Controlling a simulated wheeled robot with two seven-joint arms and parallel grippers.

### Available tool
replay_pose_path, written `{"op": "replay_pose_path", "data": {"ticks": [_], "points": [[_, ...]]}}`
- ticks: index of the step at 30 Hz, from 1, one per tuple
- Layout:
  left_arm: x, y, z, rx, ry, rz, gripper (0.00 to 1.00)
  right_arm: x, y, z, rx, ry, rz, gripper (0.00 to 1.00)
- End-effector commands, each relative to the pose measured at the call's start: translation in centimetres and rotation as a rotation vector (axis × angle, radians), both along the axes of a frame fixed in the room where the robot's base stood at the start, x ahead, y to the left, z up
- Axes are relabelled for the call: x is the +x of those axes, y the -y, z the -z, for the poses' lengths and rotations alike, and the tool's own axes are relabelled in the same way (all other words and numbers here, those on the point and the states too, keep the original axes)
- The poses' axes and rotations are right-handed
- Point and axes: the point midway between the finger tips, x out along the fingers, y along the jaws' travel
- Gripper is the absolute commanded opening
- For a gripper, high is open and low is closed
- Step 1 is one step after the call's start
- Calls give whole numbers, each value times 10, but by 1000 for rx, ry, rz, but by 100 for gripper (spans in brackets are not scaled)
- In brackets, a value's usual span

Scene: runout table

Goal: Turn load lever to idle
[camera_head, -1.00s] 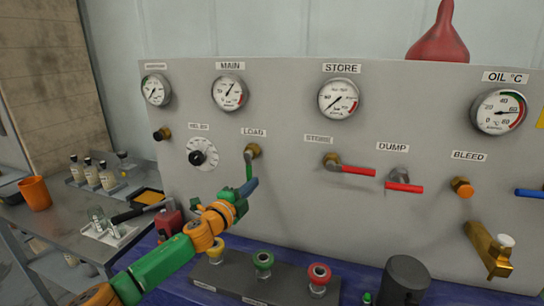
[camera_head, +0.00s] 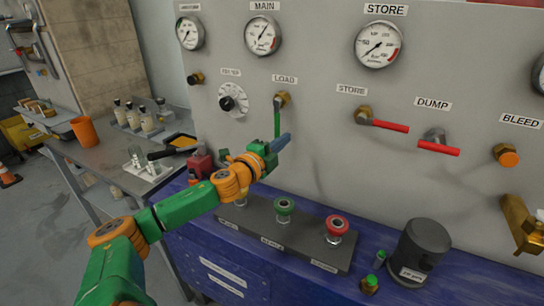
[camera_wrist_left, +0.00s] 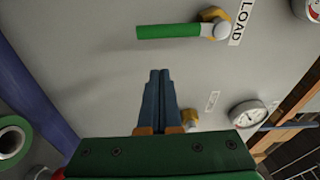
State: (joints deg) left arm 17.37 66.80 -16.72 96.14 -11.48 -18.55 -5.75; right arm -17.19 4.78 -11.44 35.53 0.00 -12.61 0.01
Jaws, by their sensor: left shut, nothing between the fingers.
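The load lever (camera_head: 277,118) has a green handle and a brass fitting on the grey panel, under the LOAD label (camera_head: 285,79). In the head view its handle hangs straight down from the pivot. It also shows in the left wrist view (camera_wrist_left: 168,31), where the handle points left from the pivot. My left gripper (camera_head: 283,142) has blue fingers, shut with nothing between them, near the lower end of the handle in the head view. In the left wrist view the fingertips (camera_wrist_left: 160,72) are apart from the handle, with bare panel between. My right gripper is out of view.
The red-handled STORE (camera_head: 390,126) and DUMP (camera_head: 438,149) levers are to the right. A relief dial (camera_head: 232,98) is to the left. Below stands a block with coloured knobs (camera_head: 284,207) and a dark cylinder (camera_head: 422,250). A side table holds bottles and an orange cup (camera_head: 85,131).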

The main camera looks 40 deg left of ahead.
Motion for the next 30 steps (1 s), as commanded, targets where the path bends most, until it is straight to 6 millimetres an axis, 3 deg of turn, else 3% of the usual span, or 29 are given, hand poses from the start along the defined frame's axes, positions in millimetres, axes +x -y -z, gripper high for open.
{"op": "replay_pose_path", "data": {"ticks": [1, 9, 12, 21, 23, 27, 30], "points": [[-7, 2, 7, 6, -5, 5, 0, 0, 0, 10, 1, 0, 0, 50], [-36, 8, 7, 8, -6, 11, 0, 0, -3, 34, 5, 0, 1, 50], [-45, 10, 2, -6, -4, 13, 0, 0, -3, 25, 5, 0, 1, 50], [-60, 8, 0, 1, 5, 0, 0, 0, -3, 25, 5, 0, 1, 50], [-61, 4, -1, -4, 32, -35, 0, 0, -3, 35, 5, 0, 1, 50], [-66, -8, -6, -35, 108, -187, 0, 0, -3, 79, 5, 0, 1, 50], [-70, 0, -3, -52, 86, -239, 0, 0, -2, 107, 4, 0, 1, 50]]}}
